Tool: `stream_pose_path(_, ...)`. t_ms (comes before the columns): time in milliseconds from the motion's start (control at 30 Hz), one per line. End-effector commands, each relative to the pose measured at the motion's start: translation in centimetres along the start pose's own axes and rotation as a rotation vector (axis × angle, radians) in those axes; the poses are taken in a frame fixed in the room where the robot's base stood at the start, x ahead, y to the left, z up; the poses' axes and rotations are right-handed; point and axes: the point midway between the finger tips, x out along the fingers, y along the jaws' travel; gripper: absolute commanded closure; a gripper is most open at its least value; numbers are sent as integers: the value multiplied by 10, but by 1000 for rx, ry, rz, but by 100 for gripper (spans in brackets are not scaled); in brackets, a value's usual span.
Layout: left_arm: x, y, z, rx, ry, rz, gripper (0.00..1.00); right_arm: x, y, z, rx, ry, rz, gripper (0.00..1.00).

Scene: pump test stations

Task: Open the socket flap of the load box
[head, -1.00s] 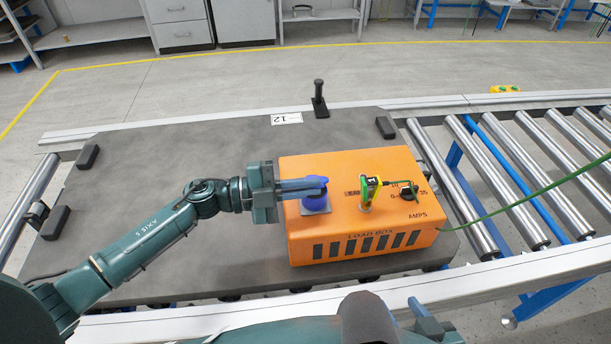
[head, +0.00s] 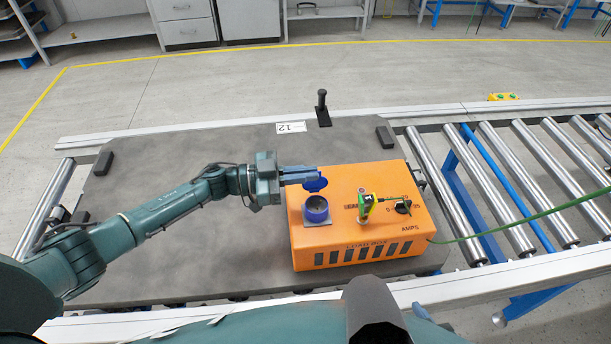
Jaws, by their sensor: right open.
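The orange load box (head: 345,245) sits on the dark board. Its blue round socket (head: 316,209) is uncovered, showing a dark inside. The blue socket flap (head: 316,185) is raised behind the socket, apart from its front rim. My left gripper (head: 318,175) reaches in from the left; its fingers are close together at the flap's upper edge and seem shut on it. The fingers partly hide the flap. Only a small part of what looks like my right gripper (head: 421,312) shows at the bottom edge, away from the box.
A green and yellow plug-like piece (head: 365,206) stands on the box beside a black knob (head: 402,207), with a green cable running right. A black upright post (head: 322,108) stands at the board's (head: 180,200) back. Rollers (head: 485,190) lie to the right.

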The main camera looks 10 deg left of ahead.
Motion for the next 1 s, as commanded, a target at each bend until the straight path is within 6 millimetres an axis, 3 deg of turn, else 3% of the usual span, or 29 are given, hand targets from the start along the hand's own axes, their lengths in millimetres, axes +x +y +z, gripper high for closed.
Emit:
stream_pose_path(400, 0, -12, 1, -160, 1, 0, 100, 1, 3, 0, -2, -7, 7, 51)
stream_pose_path(900, 0, -13, 2, -175, 1, 0, 100, 1, 4, -2, -2, -2, 8, 51)
stream_pose_path(1000, 0, -13, 2, -175, 1, 1, 87, 0, 4, -3, -2, 0, 8, 51)
